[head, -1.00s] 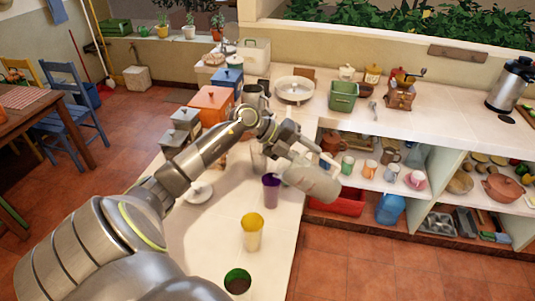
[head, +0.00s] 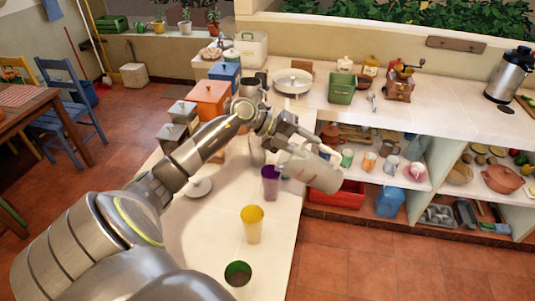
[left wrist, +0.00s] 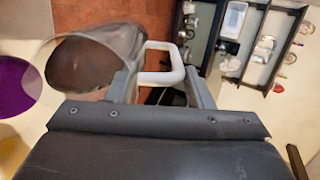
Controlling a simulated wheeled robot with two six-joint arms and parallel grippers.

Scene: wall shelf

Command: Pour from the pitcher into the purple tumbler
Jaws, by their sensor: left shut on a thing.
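The purple tumbler (head: 270,187) stands upright on the white counter. It shows as a purple round at the left edge of the left wrist view (left wrist: 14,86). My left gripper (head: 299,139) is shut on the handle of the clear pitcher (head: 314,172) and holds it tilted, above and just right of the tumbler. The left wrist view shows the white handle (left wrist: 160,64) between my fingers and brown contents in the pitcher (left wrist: 85,62). No stream between pitcher and tumbler is visible. My right gripper is in neither view.
A yellow tumbler (head: 252,226) and a green tumbler (head: 238,277) stand nearer on the same counter. Canisters, including an orange one (head: 210,100), line its left side.

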